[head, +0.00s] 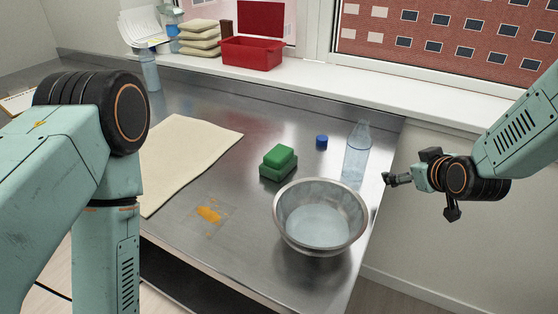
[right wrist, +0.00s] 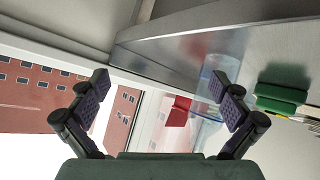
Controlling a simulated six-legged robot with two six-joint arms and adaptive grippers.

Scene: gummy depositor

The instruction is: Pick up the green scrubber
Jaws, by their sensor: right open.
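The green scrubber (head: 279,161) lies on the steel table in the head view, between the beige cloth and the metal bowl. It looks like a lighter green block on a darker green base. It also shows at the right edge of the right wrist view (right wrist: 281,93). My right gripper (head: 420,192) is open and empty, off the table's right edge, well to the right of the scrubber. Its two fingers stand wide apart in the right wrist view (right wrist: 165,95). My left arm fills the left of the head view, but its gripper is not visible.
A metal bowl (head: 327,249) of water stands right of the scrubber, near the front edge. A clear bottle (head: 356,155) and a blue cap (head: 321,142) are behind it. A beige cloth (head: 190,150) lies left; an orange spill (head: 208,214) is in front. A red box (head: 252,53) sits on the sill.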

